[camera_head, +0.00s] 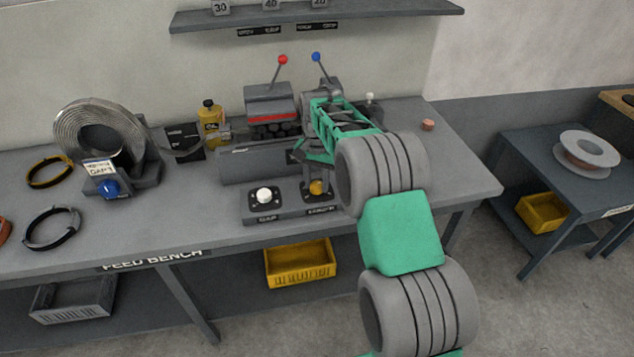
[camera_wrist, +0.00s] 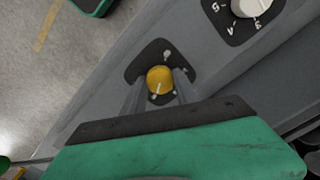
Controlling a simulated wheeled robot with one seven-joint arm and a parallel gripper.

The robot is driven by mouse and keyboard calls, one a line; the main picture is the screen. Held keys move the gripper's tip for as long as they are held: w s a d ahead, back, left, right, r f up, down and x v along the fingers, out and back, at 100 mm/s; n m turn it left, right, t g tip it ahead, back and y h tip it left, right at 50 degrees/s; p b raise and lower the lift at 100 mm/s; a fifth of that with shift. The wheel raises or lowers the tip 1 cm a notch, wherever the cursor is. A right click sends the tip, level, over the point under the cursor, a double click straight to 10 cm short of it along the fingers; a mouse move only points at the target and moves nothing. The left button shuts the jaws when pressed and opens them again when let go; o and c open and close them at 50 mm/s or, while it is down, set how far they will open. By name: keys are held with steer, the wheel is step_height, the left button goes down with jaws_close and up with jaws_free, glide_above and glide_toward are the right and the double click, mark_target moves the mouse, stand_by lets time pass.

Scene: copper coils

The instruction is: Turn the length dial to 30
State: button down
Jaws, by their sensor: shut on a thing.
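A yellow dial knob (camera_head: 317,187) with a white pointer line sits on a dark plate at the right of a sloped panel on the bench. In the wrist view the yellow knob (camera_wrist: 159,79) is between the fingers of my gripper (camera_wrist: 160,88), which is shut on it. The fingers cover part of its scale, so its setting cannot be read. A white dial knob (camera_head: 264,195) sits to its left on the same panel; it also shows in the wrist view (camera_wrist: 250,6) with numbers around it. The small labels below both dials are too blurred to tell which is the length dial.
A shelf (camera_head: 330,18) with numbered blocks hangs above. A side table stands right.

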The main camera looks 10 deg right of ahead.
mark_target(317, 184)
steer(key=shift+m, duration=0.3)
steer(key=c, duration=0.9)
jaws_free()
steer(key=shift+c, duration=0.2)
step_height(317, 184, up, 8)
steer(key=shift+f+b, duration=0.1)
steer(key=shift+b, duration=0.45)
